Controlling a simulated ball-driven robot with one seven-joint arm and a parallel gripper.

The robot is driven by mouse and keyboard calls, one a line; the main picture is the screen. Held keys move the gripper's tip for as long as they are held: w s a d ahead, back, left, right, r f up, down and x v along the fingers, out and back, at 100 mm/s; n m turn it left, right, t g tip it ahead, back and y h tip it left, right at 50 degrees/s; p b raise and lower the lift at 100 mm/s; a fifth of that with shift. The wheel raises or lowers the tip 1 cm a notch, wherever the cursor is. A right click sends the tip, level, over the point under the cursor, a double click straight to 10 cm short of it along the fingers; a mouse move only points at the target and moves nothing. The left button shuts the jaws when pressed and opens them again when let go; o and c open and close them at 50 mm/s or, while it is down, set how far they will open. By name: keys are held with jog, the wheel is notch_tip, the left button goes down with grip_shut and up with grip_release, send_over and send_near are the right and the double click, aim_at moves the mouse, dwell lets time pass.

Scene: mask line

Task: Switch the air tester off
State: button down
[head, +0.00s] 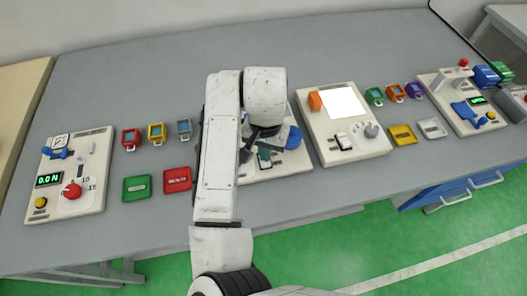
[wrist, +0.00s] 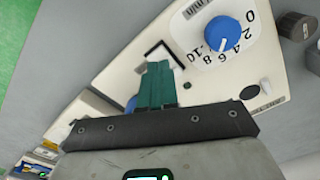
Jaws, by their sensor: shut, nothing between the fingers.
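A white tester panel (head: 245,178) lies under my arm at the middle of the bench, partly hidden by it. It also shows in the wrist view (wrist: 120,50). The knob shows in the head view (head: 293,137) right of my gripper. My gripper (wrist: 158,82) has its teal fingers together and empty, over the panel beside the knob. A black-edged part (wrist: 165,52) is just beyond the fingertips, partly hidden by them. I cannot tell whether the fingers touch the panel.
A panel with a red knob (head: 72,190) stands at the left. A panel with a white square (head: 343,103) and grey knob (head: 371,130) stands close on the right. Green (head: 137,188) and red (head: 177,179) trays lie near the front edge. The bench behind is clear.

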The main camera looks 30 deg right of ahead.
notch_tip(320, 180, up, 5)
jog(key=p, duration=0.4)
dwell(0.6)
